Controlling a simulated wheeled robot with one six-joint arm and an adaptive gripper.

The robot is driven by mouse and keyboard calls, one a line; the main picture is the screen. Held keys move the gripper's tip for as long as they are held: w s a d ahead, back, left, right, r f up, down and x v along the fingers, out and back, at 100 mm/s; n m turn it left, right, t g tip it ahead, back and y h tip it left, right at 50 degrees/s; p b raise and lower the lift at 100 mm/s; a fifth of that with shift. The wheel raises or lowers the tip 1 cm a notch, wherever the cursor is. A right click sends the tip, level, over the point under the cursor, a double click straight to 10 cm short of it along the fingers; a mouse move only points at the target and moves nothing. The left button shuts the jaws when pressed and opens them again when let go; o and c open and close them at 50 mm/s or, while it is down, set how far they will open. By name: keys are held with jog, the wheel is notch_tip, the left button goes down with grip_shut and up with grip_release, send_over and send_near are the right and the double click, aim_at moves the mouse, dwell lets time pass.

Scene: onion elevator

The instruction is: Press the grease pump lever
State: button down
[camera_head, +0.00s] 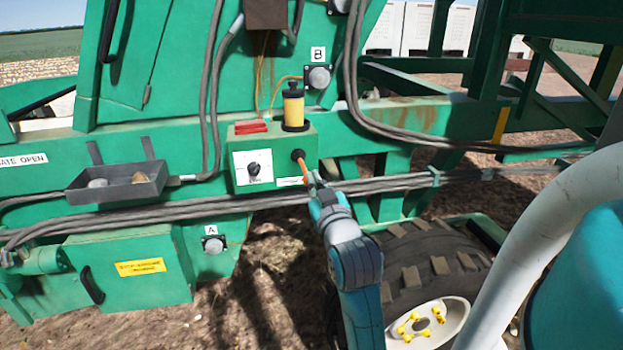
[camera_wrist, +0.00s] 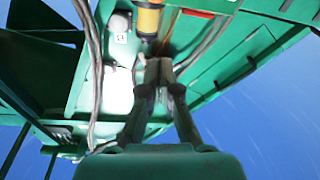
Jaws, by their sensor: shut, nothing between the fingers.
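The grease pump is a green box (camera_head: 276,158) with a yellow reservoir (camera_head: 293,108) on top, a white dial plate and a black knob on its front. Its orange lever (camera_head: 303,166) comes out of a black boot at the box's right and slants down to the right. My gripper (camera_head: 313,180) is at the lower end of the lever, with its fingertips close to it; I cannot tell whether they touch. In the wrist view my gripper (camera_wrist: 160,72) is shut with nothing between the fingers, below the yellow reservoir (camera_wrist: 148,18). The lever cannot be made out there.
A dark tray (camera_head: 116,185) is at the left. Cables (camera_head: 200,207) run along the green beam under the pump. Ports marked A (camera_head: 213,244) and B (camera_head: 318,77) are below and above it. A large tire (camera_head: 430,255) is at the lower right.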

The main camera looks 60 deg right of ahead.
jog(key=r, duration=0.1)
send_over(306, 181)
jog(key=shift+w+r, duration=0.1)
jog(key=shift+w, duration=0.1)
jog(key=shift+s+f, duration=0.15)
jog(key=shift+f, duration=0.65)
jog(key=shift+s+f, duration=0.2)
jog(key=shift+f, duration=0.4)
jog(key=shift+s+f, duration=0.15)
jog(key=shift+f, duration=0.4)
jog(key=shift+f, duration=0.15)
